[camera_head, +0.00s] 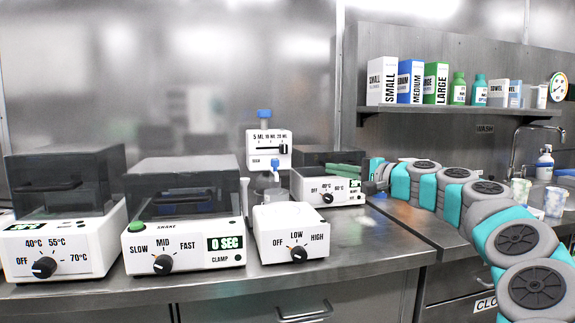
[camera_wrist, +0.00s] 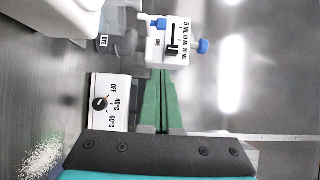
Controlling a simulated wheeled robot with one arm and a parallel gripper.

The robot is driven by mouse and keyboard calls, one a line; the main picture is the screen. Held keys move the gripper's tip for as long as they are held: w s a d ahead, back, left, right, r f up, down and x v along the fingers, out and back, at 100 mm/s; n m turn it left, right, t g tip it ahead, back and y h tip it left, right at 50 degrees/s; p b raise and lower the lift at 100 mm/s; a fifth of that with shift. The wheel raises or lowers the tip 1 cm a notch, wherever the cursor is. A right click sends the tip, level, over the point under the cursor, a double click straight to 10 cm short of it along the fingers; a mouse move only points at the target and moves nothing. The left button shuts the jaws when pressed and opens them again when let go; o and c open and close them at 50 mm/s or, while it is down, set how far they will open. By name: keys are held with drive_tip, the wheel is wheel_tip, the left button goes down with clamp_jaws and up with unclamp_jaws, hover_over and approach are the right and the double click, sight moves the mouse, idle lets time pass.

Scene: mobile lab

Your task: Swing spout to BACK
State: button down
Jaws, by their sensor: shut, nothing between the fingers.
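The white dispenser (camera_head: 268,143) stands on the bench with a blue knob on top and a 5/10/20 ML slider on its front. Its blue spout piece (camera_head: 275,163) sits below the body, over a clear vessel. In the wrist view the dispenser (camera_wrist: 180,42) lies sideways, with the blue spout piece (camera_wrist: 158,23) beyond my fingertips. My gripper (camera_head: 327,169) reaches in from the right, its green fingers together and empty. In the wrist view my gripper (camera_wrist: 163,75) points at the dispenser's side; whether it touches cannot be told. Any BACK mark is not visible.
A white OFF/LOW/HIGH unit (camera_head: 291,232) stands in front of the dispenser. A shaker (camera_head: 183,215) and a heater (camera_head: 66,220) are to the left. A dark-lidded heater (camera_head: 327,190) sits just below my fingers. A shelf (camera_head: 450,110) with boxes hangs behind my arm.

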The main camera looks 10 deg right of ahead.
drive_tip(key=shift+w+a, duration=0.1)
drive_tip(key=s+a+p+x, duration=0.1)
drive_tip(key=a+x, duration=0.1)
drive_tip(key=x, duration=1)
drive_tip(key=shift+a+p, duration=0.35)
drive_tip(key=shift+p, duration=0.05)
drive_tip(key=shift+s+a, duration=0.1)
drive_tip(key=shift+s+a+m+h+b, duration=0.1)
drive_tip(key=shift+a+m+h+b, duration=0.1)
drive_tip(key=shift+m+h+b, duration=0.15)
drive_tip(key=shift+a+m+t+h, duration=0.15)
drive_tip(key=shift+m+t+h, duration=0.1)
drive_tip(key=shift+t+h, duration=0.2)
